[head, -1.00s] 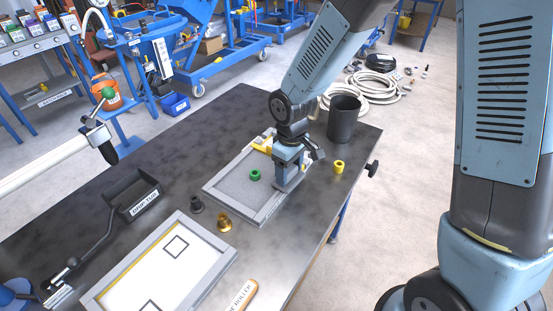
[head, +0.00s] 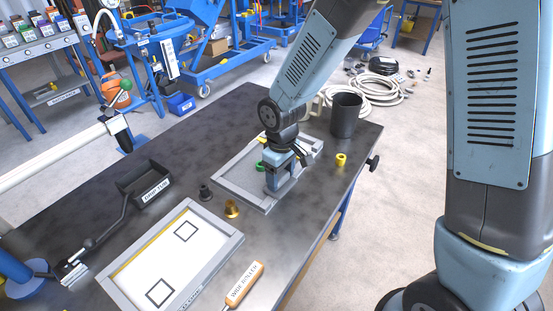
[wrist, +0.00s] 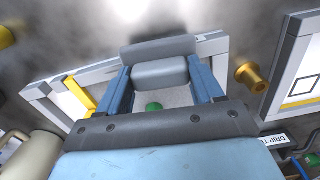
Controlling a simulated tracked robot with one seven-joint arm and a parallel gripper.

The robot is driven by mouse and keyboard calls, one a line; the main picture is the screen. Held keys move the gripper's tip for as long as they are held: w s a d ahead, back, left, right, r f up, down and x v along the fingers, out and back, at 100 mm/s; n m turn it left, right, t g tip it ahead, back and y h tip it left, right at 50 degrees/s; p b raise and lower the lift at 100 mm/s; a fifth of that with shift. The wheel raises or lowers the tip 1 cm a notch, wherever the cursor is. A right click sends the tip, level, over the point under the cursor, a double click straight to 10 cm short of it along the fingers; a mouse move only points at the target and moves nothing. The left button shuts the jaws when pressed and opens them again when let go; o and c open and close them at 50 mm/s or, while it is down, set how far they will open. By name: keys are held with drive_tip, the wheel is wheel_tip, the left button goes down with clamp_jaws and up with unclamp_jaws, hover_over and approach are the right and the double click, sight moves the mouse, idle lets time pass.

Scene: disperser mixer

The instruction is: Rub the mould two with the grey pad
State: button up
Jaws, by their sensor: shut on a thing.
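My gripper (head: 280,188) is over the near part of a grey-framed mould (head: 238,196) in the middle of the bench. No readable label confirms that this is mould two. In the wrist view my blue fingers (wrist: 162,85) are shut on a grey pad (wrist: 160,73), with a darker bar along its far side. The pad is low, at the mould's bed; I cannot tell whether it touches. A green piece (head: 261,166) is in the mould behind my gripper, and it also shows in the wrist view (wrist: 153,107). My gripper hides part of the bed.
A second frame with a white sheet (head: 170,258) lies front left. Brass (head: 232,208) and dark (head: 205,193) fittings stand between the frames. A yellow ring (head: 341,159) and a dark pot (head: 345,116) are at right.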

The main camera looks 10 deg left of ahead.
sight(280, 177)
drive_tip(key=shift+s+a+r, duration=0.15)
drive_tip(key=shift+s+r, duration=0.1)
drive_tip(key=shift+r, duration=3.7)
